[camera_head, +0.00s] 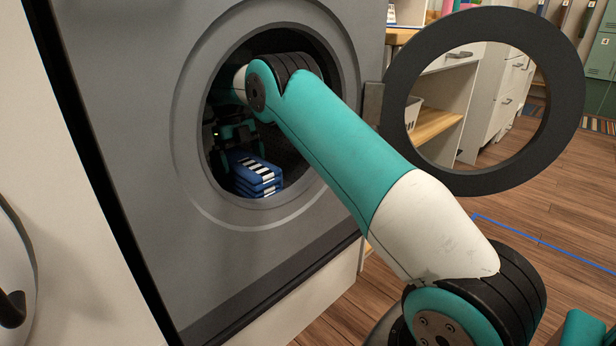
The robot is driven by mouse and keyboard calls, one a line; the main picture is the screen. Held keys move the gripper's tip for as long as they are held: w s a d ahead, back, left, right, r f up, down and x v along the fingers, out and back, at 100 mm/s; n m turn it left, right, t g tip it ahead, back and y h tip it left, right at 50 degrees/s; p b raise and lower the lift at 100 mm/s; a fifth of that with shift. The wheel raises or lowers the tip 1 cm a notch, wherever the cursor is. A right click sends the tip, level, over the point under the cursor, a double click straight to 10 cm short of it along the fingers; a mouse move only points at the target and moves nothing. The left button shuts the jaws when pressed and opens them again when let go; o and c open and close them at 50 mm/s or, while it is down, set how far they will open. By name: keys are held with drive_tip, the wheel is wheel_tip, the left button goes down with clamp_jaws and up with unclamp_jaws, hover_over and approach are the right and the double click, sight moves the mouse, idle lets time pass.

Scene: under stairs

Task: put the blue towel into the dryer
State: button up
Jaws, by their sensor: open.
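The dryer (150,90) is a grey front-loader with a round opening, and its dark ring door (550,175) stands swung open to the right. The blue towel (245,166), folded with black and white stripes, sits low inside the dryer drum. My teal and white arm reaches through the opening. My gripper (238,148) is inside the drum, just above and behind the towel, small and in shadow. It is open. Whether its fingers touch the towel cannot be told. The back of the drum is mostly hidden by my arm.
A white machine with a round door (18,270) is at the left edge. White drawers (505,85) and a wooden shelf (436,125) stand behind the open door. Wooden floor (540,225) is clear at the right, with a blue line on it.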

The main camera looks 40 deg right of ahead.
drive_tip(key=shift+s+f+b, duration=0.2)
drive_tip(key=shift+s+b, duration=0.2)
drive_tip(key=shift+b, duration=0.2)
drive_tip(key=s+r+b, duration=0.2)
drive_tip(key=s+b, duration=0.1)
drive_tip(key=s, duration=0.6)
drive_tip(key=s+r+b, duration=0.2)
drive_tip(key=s+b, duration=0.2)
drive_tip(key=s, duration=0.6)
drive_tip(key=s+d+r+b, duration=0.1)
drive_tip(key=s+b, duration=0.3)
drive_tip(key=s, duration=0.6)
drive_tip(key=shift+s+r, duration=0.2)
drive_tip(key=shift+r, duration=0.45)
